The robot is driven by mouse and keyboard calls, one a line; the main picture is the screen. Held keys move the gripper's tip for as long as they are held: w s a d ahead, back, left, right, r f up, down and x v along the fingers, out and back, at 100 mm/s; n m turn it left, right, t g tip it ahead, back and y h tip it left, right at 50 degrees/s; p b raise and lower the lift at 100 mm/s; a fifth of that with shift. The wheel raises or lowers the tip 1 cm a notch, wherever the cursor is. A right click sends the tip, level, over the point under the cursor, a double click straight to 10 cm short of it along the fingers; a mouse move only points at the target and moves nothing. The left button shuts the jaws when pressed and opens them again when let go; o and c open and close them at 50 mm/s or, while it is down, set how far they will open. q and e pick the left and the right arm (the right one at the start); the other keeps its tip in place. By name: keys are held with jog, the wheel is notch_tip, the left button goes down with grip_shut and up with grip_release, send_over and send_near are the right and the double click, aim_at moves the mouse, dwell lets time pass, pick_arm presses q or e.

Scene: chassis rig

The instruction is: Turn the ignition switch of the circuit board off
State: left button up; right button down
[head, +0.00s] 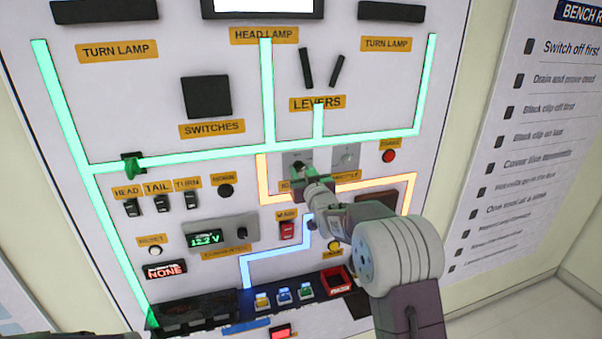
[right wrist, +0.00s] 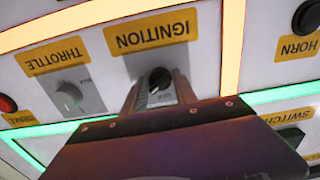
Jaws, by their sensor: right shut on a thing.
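The circuit board (head: 225,60) is a white upright panel with glowing lines and yellow labels. The ignition switch (head: 297,158) is a dark round knob on a grey plate, right of the panel's middle, partly hidden by my gripper. In the right wrist view the ignition switch (right wrist: 160,78) sits beside the IGNITION label, upside down in that picture. My right gripper (head: 299,169) is at the knob, shut on it with one finger on each side. The fingers also show in the right wrist view (right wrist: 159,93). Small lettering on the plate is unreadable. My left gripper is not in view.
The throttle knob (head: 346,155) is close to the right of the ignition switch, with a red button (head: 388,156) beyond it. The horn button (head: 226,190) is to the left. A red main switch (head: 287,230) and a 12.2 V display (head: 204,239) are lower down.

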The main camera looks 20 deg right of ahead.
jog(key=n+b, duration=0.2)
jog(key=b, duration=0.1)
jog(key=n+b, duration=0.5)
jog(key=shift+f+b, duration=0.35)
jog(key=shift+r+n+b, duration=0.15)
jog(key=shift+n+b, duration=0.65)
jog(key=shift+n, duration=0.3)
jog(key=shift+r+n+b, duration=0.1)
jog(key=shift+n+b, duration=0.65)
jog(key=shift+n, duration=0.35)
jog(key=shift+d, duration=0.1)
jog(key=c, duration=1)
grip_release()
jog(key=shift+c, duration=0.2)
jog(key=shift+s, duration=0.1)
jog(key=s+b, duration=0.3)
jog(key=s, duration=0.5)
jog(key=shift+s+d, duration=0.15)
jog(key=shift+s, duration=0.25)
